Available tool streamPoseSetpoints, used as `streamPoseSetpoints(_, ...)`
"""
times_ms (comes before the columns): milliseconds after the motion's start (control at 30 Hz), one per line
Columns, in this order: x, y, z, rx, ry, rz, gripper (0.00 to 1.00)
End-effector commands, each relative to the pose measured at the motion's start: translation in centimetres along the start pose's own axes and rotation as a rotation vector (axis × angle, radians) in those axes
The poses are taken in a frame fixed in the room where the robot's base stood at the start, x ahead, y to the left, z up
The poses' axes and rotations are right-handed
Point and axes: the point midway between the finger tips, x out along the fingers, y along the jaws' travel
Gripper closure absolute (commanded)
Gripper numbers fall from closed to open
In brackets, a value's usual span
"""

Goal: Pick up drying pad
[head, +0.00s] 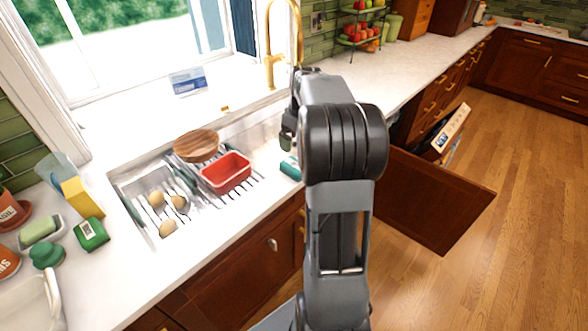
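I cannot tell for certain which thing is the drying pad. A teal and white item (290,166) lies at the sink's right end, partly hidden by my arm. A green packet with a pale label (91,234) lies on the counter left of the sink. A flat blue and white packet (188,81) stands on the window ledge. My gripper (289,138) hangs over the right part of the sink, above and near the teal item. My arm hides most of it, so its fingers and any contact are unclear.
The sink rack (210,195) holds a red tub (226,172), a wooden round piece (196,145) and several brown egg-shaped items. A gold faucet (270,60) stands behind. An open wooden door (430,205) juts out at right. Bottles and sponges crowd the left counter. Floor at right is clear.

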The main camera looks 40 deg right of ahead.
Motion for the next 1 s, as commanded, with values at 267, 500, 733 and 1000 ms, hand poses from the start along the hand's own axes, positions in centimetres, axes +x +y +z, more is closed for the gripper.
streamPoseSetpoints(267, 5.0, 0.0, 0.0, -0.003, -0.003, -0.003, 0.04)
streamPoseSetpoints(500, 6.9, -0.1, 0.0, -0.002, -0.001, -0.001, 0.04)
streamPoseSetpoints(733, 8.9, 0.0, 0.0, -0.002, -0.004, -0.004, 0.04)
streamPoseSetpoints(1000, 11.9, 0.0, 0.0, -0.002, -0.001, -0.002, 0.04)
